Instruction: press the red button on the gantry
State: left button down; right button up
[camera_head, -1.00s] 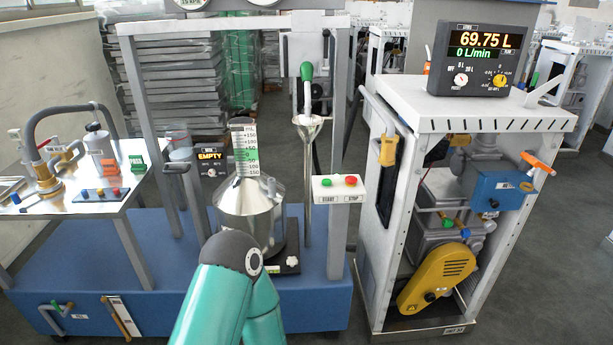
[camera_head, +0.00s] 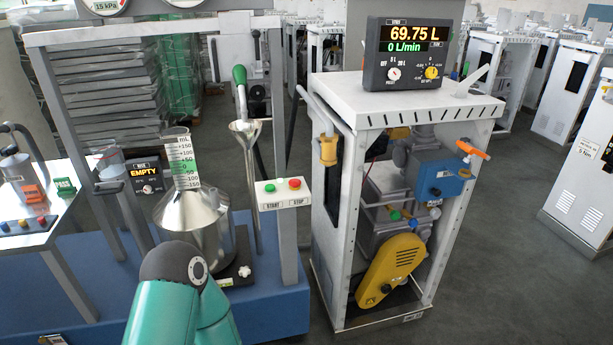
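The red button (camera_head: 295,184) marked STOP sits on a white box on the right post of the gantry (camera_head: 283,130). A green button (camera_head: 269,188) marked START is just left of it. Nothing touches either button. One teal arm of mine with a dark grey joint shows at the bottom, in front of the metal measuring can (camera_head: 195,218). Its gripper is not visible, and no other arm or gripper of mine is in view.
A white cabinet (camera_head: 410,104) with a display reading 69.75 L and 0 L/min stands right of the gantry. A funnel (camera_head: 245,130) and green-handled nozzle (camera_head: 239,77) hang between the gantry posts. A side table (camera_head: 52,215) stands at left. Open floor lies at right.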

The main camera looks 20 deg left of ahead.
aim_at(294, 183)
jog(key=i, duration=0.85)
jog(key=u, duration=0.05)
